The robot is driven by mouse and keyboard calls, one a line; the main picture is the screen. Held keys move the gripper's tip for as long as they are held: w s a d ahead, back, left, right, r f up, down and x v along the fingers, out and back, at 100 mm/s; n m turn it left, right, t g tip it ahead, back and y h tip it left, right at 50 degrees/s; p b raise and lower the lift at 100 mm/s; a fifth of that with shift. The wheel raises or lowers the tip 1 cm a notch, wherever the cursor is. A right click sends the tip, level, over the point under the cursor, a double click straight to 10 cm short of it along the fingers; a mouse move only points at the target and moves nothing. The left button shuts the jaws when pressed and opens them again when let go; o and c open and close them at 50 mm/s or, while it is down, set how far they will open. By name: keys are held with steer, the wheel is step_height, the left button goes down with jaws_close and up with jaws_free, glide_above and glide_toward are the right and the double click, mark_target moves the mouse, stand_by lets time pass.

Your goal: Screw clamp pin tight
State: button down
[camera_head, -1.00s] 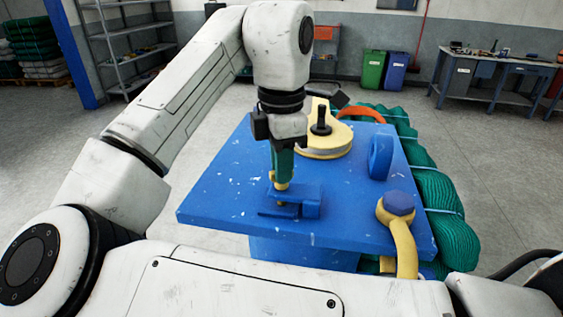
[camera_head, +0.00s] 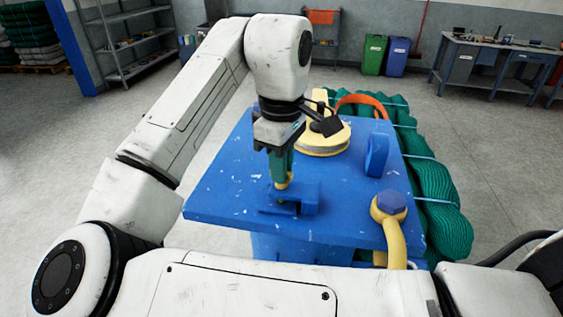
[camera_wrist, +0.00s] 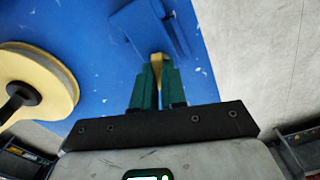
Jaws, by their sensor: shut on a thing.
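My gripper (camera_head: 281,176) points down with its green fingers shut on a small brass-yellow clamp pin (camera_head: 283,186). The pin stands roughly upright at the blue clamp (camera_head: 311,196), a small block with a flat plate near the front of the blue table (camera_head: 225,190). In the wrist view the pin (camera_wrist: 157,62) shows between the two green fingers, and its far end meets the clamp (camera_wrist: 148,30). How deep the pin sits in the clamp is hidden.
A cream pulley wheel (camera_head: 318,147) with a dark knob lies behind the gripper. A blue upright lug (camera_head: 377,155) and a yellow shackle (camera_head: 394,240) with a blue bolt head stand to the right. Green net rolls (camera_head: 437,180) lie along the table's right side.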

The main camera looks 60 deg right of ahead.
steer(key=m, duration=0.4)
steer(key=shift+m, duration=0.3)
steer(key=m, duration=0.3)
steer(key=shift+m, duration=0.3)
steer(key=m, duration=0.4)
steer(key=shift+w+m, duration=0.1)
steer(key=shift+m, duration=0.2)
steer(key=m, duration=0.3)
steer(key=shift+r+m, duration=0.1)
steer(key=shift+m, duration=0.2)
steer(key=m, duration=1)
steer(key=shift+m, duration=0.4)
steer(key=m, duration=0.4)
steer(key=shift+m, duration=0.3)
steer(key=m, duration=0.4)
steer(key=shift+m, duration=0.3)
steer(key=m, duration=0.4)
steer(key=shift+m, duration=0.3)
steer(key=m, duration=0.5)
steer(key=shift+b, duration=0.4)
steer(key=shift+m, duration=2.3)
